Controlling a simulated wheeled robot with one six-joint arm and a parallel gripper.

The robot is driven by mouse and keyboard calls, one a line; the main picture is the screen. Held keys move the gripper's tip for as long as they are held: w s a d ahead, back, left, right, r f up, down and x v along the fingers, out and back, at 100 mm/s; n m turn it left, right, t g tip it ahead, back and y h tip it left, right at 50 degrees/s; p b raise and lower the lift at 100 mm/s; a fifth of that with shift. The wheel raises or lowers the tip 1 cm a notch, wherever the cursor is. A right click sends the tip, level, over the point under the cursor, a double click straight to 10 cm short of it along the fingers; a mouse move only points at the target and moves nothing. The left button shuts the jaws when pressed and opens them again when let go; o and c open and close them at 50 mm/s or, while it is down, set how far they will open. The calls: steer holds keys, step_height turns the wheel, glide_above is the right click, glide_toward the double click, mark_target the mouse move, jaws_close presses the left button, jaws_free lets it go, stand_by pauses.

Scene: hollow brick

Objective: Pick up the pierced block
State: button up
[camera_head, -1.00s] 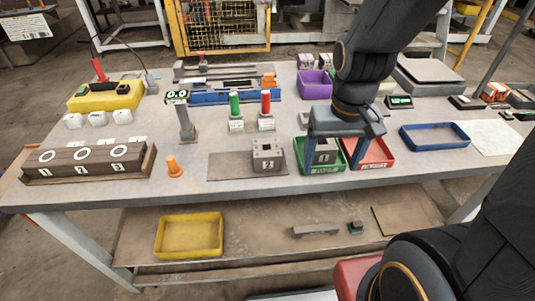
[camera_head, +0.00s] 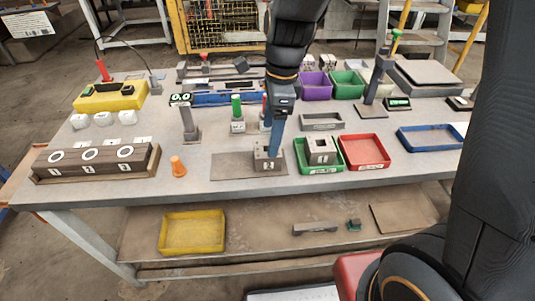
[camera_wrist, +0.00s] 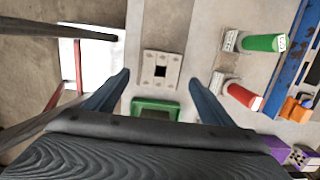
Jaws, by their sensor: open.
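A pierced grey block (camera_head: 262,162) marked 2 sits on the brown mat (camera_head: 228,167) near the table's front edge. In the wrist view the pierced block (camera_wrist: 148,72) shows a dark square central hole and small corner holes. My gripper (camera_head: 272,152) is open and empty in front of or over it, with a blue finger hiding part of it in the head view. In the wrist view the block appears between and beyond the fingertips of my gripper (camera_wrist: 159,76). A similar block (camera_head: 321,156), marked 1, stands in the green tray (camera_head: 303,168).
A red tray (camera_head: 381,163) adjoins the green tray on the right. Red and green cylinders stand behind the mat, the green one (camera_head: 236,110) visible. An orange cone-like piece (camera_head: 178,167) and a grey post (camera_head: 188,125) stand left. A blue tray (camera_head: 405,145) lies farther right.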

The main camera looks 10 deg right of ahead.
steer(key=shift+a+f+p, duration=0.25)
steer(key=shift+f+p, duration=0.1)
steer(key=shift+f, duration=1.55)
steer(key=shift+a+f+p, duration=0.2)
steer(key=shift+f+p, duration=0.1)
steer(key=shift+f, duration=1.6)
steer(key=c, duration=1.4)
steer(key=shift+r, duration=0.1)
